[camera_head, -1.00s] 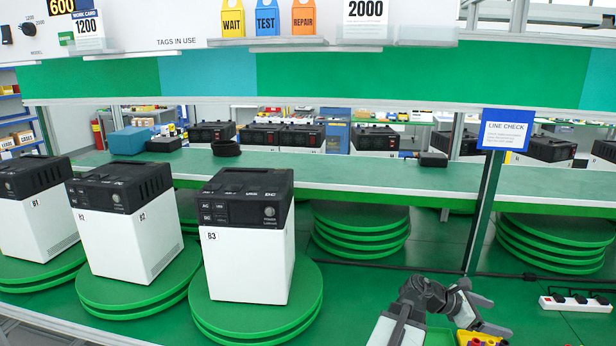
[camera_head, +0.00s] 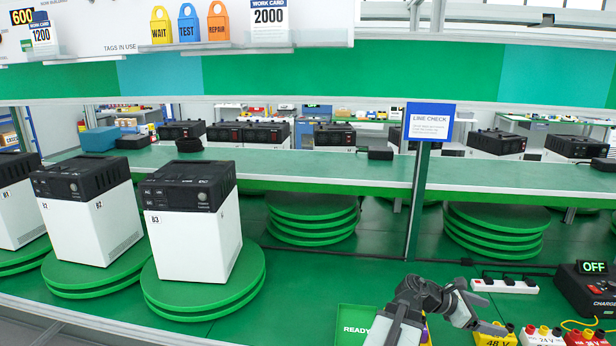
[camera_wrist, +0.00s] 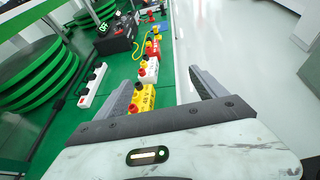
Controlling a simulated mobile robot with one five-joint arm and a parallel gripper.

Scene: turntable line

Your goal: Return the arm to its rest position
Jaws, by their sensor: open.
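My arm is folded low at the bottom of the head view, with my gripper (camera_head: 484,308) out to the right, close to the row of colored blocks. In the wrist view my gripper (camera_wrist: 160,80) has its two grey fingers spread wide, with nothing held between them. A yellow 48 V block (camera_wrist: 142,98) shows in the gap between the fingers but lies beyond them on the green surface. In the head view that yellow block (camera_head: 494,337) is just below the gripper.
A white block (camera_head: 541,337) and red block (camera_head: 583,338) stand right of the yellow one. A power strip (camera_head: 504,286) and black charger (camera_head: 588,290) lie behind. A green READY tray (camera_head: 355,318) is beside my arm. Unit B3 (camera_head: 191,225) stands on a turntable (camera_head: 203,290). Grey floor is clear at right.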

